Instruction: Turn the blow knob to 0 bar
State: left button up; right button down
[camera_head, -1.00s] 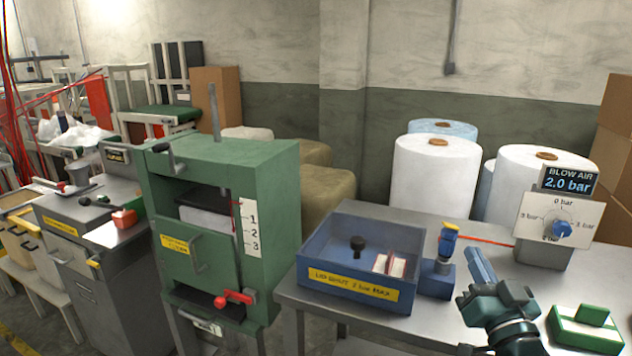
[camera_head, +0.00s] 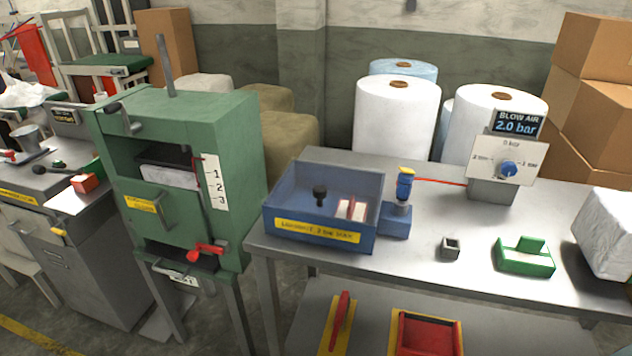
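The blue blow knob (camera_head: 509,168) sits on a white dial plate (camera_head: 486,164) at the back right of the grey table. The plate has bar marks around the knob, with 0 bar at the top. The display (camera_head: 517,123) above it reads BLOW AIR 2.0 bar. The knob's pointer is too small to read surely. Neither of my grippers shows in the head view.
A blue box (camera_head: 290,222) with a yellow label and a blue-yellow valve (camera_head: 403,187) stand left of the dial. A small grey cup (camera_head: 450,248), a green block (camera_head: 525,257) and a white wrapped bundle (camera_head: 606,235) are on the table. A green press (camera_head: 245,150) stands left.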

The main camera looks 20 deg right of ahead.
aim_at(508, 169)
jog(key=z, duration=1.55)
jog(key=k+l+z, duration=0.1)
jog(key=l, duration=0.15)
jog(key=k+l+z, duration=0.1)
jog(key=l, duration=0.15)
